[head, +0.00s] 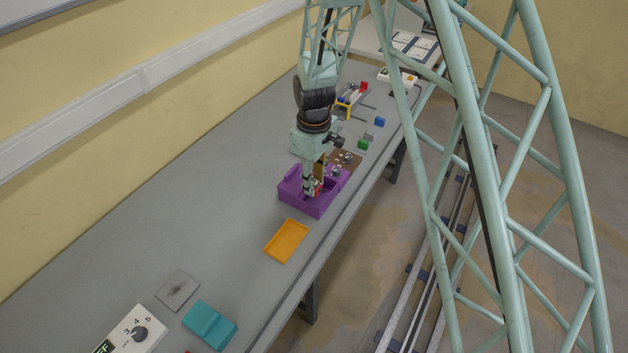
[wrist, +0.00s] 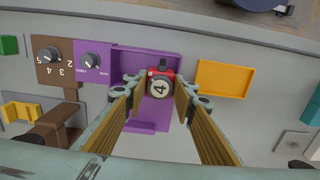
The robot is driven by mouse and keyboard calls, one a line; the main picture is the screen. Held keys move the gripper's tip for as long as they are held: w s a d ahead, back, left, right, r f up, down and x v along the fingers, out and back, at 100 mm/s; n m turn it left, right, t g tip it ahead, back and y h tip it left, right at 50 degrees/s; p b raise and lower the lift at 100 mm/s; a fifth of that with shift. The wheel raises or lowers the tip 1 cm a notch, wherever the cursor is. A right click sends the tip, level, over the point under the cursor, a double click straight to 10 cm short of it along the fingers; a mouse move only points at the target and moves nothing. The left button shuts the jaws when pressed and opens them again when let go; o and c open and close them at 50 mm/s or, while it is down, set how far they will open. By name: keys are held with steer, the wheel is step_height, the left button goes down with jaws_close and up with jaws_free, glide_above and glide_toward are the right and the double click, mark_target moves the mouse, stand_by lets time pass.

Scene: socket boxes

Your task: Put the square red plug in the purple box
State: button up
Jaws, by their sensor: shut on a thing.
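My gripper (head: 312,187) is over the purple box (head: 310,207), fingers pointing down. The plug also shows as a small red patch in the head view (head: 317,187). In the wrist view the purple box (wrist: 143,58) lies behind the plug, with the plug toward its right part. I cannot tell whether the plug touches the box floor. The fingers hide part of the box.
An orange tray (head: 287,241) lies near the box, and a teal block (head: 210,325) and a dial box (head: 128,332) lie farther off. A brown panel with a knob (wrist: 52,62) adjoins a purple knob panel (wrist: 92,62). Small green (head: 363,145) and blue (head: 379,122) blocks lie beyond.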

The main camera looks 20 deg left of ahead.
steer(key=shift+d+f+b, duration=0.1)
steer(key=shift+f+b, duration=0.6)
steer(key=shift+f, duration=2.15)
steer(key=shift+s+d+f+b, duration=0.15)
steer(key=shift+s+f+b, duration=0.1)
steer(key=shift+f+b, duration=0.25)
steer(key=shift+s+d+f+b, duration=0.1)
steer(key=shift+s+f+b, duration=0.15)
steer(key=shift+f, duration=0.45)
steer(key=shift+o, duration=0.7)
steer(key=shift+a+f, duration=0.1)
steer(key=shift+f, duration=0.1)
steer(key=shift+w+a+f, duration=0.15)
steer(key=shift+a+f, duration=0.1)
steer(key=shift+a, duration=0.2)
steer(key=shift+c, duration=1.2)
steer(key=shift+d+r, duration=0.2)
steer(key=shift+r, duration=0.2)
steer(key=shift+c, duration=1.4)
steer(key=shift+w, duration=0.25)
jaws_close()
